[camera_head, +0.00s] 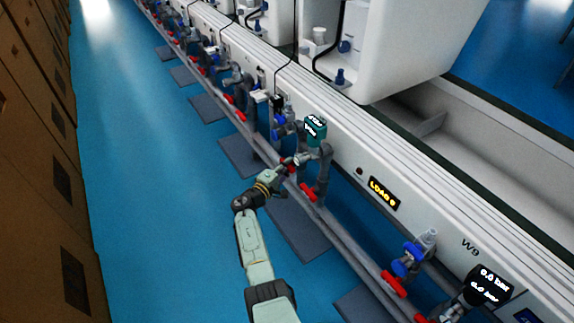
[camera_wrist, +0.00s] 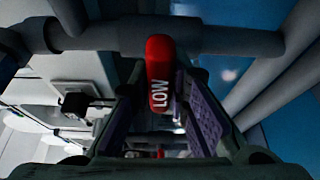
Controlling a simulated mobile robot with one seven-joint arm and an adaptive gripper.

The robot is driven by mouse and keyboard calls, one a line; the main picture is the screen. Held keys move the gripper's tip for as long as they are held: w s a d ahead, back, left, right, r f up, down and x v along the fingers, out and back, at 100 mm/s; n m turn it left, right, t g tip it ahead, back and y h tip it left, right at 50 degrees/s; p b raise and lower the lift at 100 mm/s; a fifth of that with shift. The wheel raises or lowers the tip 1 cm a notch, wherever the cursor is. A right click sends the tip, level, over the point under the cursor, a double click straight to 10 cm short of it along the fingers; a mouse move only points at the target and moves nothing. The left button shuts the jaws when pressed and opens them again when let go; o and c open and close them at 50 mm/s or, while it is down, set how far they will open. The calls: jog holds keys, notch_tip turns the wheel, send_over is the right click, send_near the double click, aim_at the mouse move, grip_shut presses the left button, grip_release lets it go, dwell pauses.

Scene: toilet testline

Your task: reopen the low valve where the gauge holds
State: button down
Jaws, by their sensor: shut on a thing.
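A red valve handle marked LOW (camera_wrist: 160,75) stands upright between the two fingers of my gripper (camera_wrist: 160,112) in the wrist view, on a grey pipe crossing behind it. My gripper is shut on this handle. In the head view my gripper (camera_head: 291,163) reaches the pipes below a teal-faced gauge (camera_head: 315,127), and a bit of red shows at its tip. The gauge's reading is too small to make out. Another red handle (camera_head: 308,192) sits on the pipe just below and right of my gripper.
A yellow-lettered LOAD display (camera_head: 383,193) is on the white bench front. A black gauge (camera_head: 489,286) reading 0.0 bar and a blue valve (camera_head: 408,258) stand at lower right. Several similar stations line the bench. The blue floor (camera_head: 150,190) to the left is clear, bordered by brown boxes (camera_head: 35,150).

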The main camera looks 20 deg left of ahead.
jog(key=n+p, duration=0.1)
jog(key=n+g+p, duration=0.1)
jog(key=n, duration=0.1)
jog(key=shift+r+g+p, duration=0.25)
jog(key=shift+g+p, duration=0.05)
jog(key=n+g+p, duration=0.1)
jog(key=n, duration=0.1)
jog(key=n+h+p, duration=0.1)
jog(key=n, duration=0.1)
jog(key=shift+w+f+g, duration=0.1)
jog(key=shift+g, duration=0.3)
jog(key=n+g+h+b, duration=0.1)
jog(key=n, duration=0.2)
jog(key=shift+f+g, duration=0.2)
jog(key=shift+g, duration=0.2)
jog(key=shift+n+g+h+b, duration=0.6)
jog(key=shift+n+h+b, duration=0.3)
jog(key=shift+n+b, duration=0.6)
jog(key=c, duration=1.5)
grip_release()
